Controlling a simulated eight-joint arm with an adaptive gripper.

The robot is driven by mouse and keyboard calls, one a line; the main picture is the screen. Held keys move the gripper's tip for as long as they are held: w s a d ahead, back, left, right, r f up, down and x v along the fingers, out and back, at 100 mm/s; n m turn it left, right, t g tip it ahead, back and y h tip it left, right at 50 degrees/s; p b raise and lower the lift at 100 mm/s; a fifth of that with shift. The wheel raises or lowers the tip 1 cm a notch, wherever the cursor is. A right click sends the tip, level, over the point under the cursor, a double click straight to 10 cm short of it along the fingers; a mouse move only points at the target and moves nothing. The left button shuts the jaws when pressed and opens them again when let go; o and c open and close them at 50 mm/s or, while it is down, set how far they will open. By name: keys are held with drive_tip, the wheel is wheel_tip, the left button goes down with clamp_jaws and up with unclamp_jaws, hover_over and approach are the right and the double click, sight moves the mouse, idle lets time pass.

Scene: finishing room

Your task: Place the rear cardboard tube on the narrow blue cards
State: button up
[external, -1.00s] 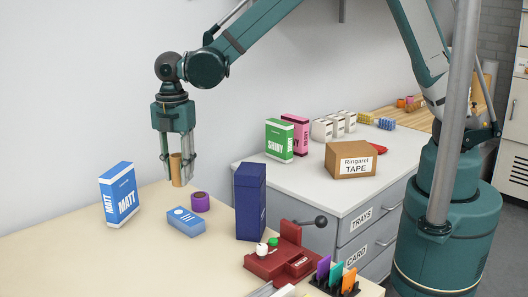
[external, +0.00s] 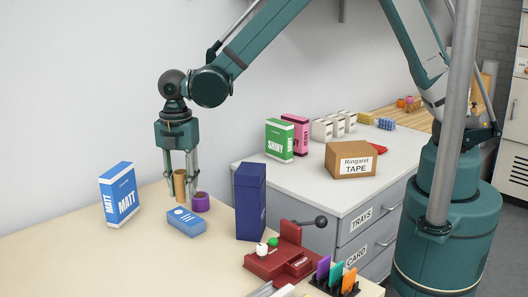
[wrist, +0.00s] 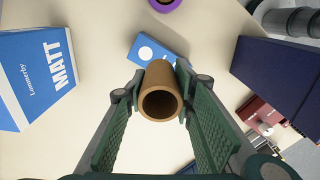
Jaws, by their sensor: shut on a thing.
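My gripper (external: 181,190) is shut on a brown cardboard tube (external: 180,184), held upright between its fingers. In the wrist view, the tube (wrist: 160,92) shows its open end between the two fingers. The narrow blue cards (external: 186,222) lie flat on the cream table. They also show in the wrist view (wrist: 148,50), partly hidden by the tube. The tube is just behind the blue cards in the external view; I cannot tell whether it touches anything below.
A purple tape roll (external: 201,202) lies just behind the cards. An upright blue and white MATT box (external: 119,194) stands left, and a tall dark blue box (external: 250,201) stands right. A red device (external: 284,261) is farther right. The table's front left is clear.

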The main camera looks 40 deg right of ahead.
sight(180, 172)
drive_tip(key=shift+f, duration=0.7)
drive_tip(key=shift+f, duration=0.15)
drive_tip(key=shift+f, duration=1.75)
drive_tip(key=shift+f, duration=0.1)
drive_tip(key=o, duration=0.7)
drive_tip(key=shift+o, duration=0.2)
wheel_tip(180, 172, up, 12)
drive_tip(key=shift+r, duration=0.15)
